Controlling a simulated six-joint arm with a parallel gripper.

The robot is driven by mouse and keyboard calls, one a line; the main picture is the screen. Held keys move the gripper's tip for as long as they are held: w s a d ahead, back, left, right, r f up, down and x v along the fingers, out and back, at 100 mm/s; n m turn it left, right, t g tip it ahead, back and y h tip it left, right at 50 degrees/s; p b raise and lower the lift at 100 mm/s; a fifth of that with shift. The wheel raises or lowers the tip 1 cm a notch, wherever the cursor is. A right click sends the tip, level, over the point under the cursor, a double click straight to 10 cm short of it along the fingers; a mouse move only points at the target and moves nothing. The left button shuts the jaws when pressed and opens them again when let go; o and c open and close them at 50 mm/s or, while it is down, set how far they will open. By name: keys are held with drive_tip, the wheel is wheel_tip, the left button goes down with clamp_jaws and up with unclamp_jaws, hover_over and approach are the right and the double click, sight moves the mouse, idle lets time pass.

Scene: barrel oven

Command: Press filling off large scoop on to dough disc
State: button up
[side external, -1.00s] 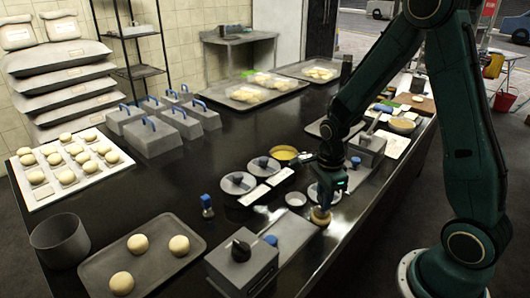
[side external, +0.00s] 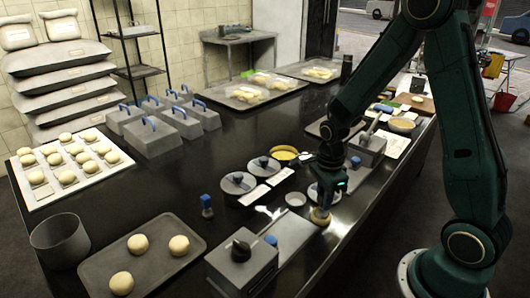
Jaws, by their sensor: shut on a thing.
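My gripper (side external: 325,190) points down over the front part of the dark counter, right of the pale board. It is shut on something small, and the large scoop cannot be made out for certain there. A round tan piece (side external: 320,216) sits directly below the fingers, at counter level. It may be the dough disc or the filling. I cannot tell whether the held thing touches it. A yellow filling shows in an open pot (side external: 284,154) behind and left of the gripper.
Lidded pots (side external: 238,183), a small bowl (side external: 296,199) and a pale board (side external: 290,236) are left of the gripper. A grey box (side external: 242,264) stands at the front. A tray with dough balls (side external: 142,262) lies front left.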

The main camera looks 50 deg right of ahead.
drive_tip(key=shift+r, duration=3.45)
